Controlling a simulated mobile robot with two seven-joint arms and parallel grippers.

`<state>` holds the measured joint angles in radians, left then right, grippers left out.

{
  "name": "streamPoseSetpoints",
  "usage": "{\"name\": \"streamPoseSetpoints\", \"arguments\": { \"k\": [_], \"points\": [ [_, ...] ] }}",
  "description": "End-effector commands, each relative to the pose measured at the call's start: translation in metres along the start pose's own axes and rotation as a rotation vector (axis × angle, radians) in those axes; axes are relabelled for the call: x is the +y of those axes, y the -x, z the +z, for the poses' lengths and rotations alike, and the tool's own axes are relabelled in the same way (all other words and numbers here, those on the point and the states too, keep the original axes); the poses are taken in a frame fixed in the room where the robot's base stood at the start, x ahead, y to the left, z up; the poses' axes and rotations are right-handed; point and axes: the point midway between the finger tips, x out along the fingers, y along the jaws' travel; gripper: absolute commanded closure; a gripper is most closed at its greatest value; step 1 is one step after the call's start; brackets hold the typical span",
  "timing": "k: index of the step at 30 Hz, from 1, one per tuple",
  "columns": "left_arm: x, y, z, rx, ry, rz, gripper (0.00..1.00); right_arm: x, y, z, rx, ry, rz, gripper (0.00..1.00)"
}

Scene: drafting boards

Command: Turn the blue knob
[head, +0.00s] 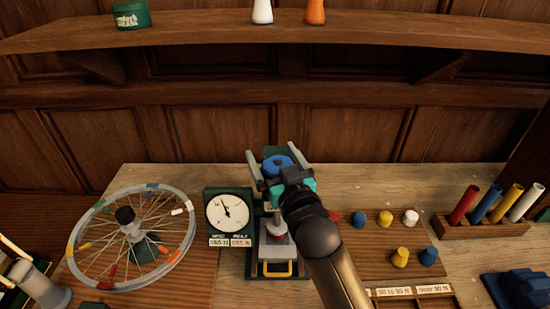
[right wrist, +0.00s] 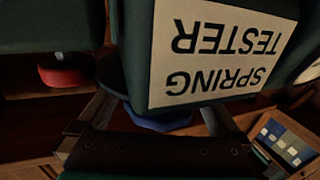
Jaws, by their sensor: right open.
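The blue knob (head: 277,163) sits at the top of the dark green spring tester (head: 256,262). My right gripper (head: 275,166) is open, with one finger on each side of the knob in the head view. I cannot tell whether the fingers touch it. In the right wrist view, a blue part of the knob (right wrist: 160,123) shows between the two fingers (right wrist: 155,115), below the tester's upside-down "SPRING TESTER" label (right wrist: 205,55); the tester's body hides the rest. I do not make out my left gripper.
The dial gauge (head: 228,215) stands left of the tester, and a spoked wheel (head: 180,243) further left. A yellow handle (head: 277,273) is at the tester's front. Right of my arm are colored pegs (head: 385,218) and a rack of tubes (head: 463,226). A shelf (head: 200,35) runs above.

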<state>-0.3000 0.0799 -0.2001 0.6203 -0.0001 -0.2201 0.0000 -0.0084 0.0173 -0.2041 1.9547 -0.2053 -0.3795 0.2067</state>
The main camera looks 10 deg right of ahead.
Motion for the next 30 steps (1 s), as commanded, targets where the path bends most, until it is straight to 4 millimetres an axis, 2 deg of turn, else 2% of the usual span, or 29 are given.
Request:
{"name": "streamPoseSetpoints", "arguments": {
  "k": [5,8,21,30],
  "points": [
    [0.0,0.0,0.0,0.0,0.0,0.0,0.0,0.0,0.009,0.001,-0.002,0.0,0.0,0.0],
    [0.0,-0.001,0.0,0.0,0.0,0.0,0.0,0.0,0.022,0.002,-0.003,0.0,0.0,0.0],
    [0.0,-0.004,0.0,0.0,0.0,0.0,0.0,0.0,0.095,0.002,-0.002,0.0,0.0,0.0],
    [0.0,-0.008,0.001,0.0,0.0,0.0,0.0,0.0,0.135,0.001,-0.002,0.0,0.0,0.0]
  ]
}}
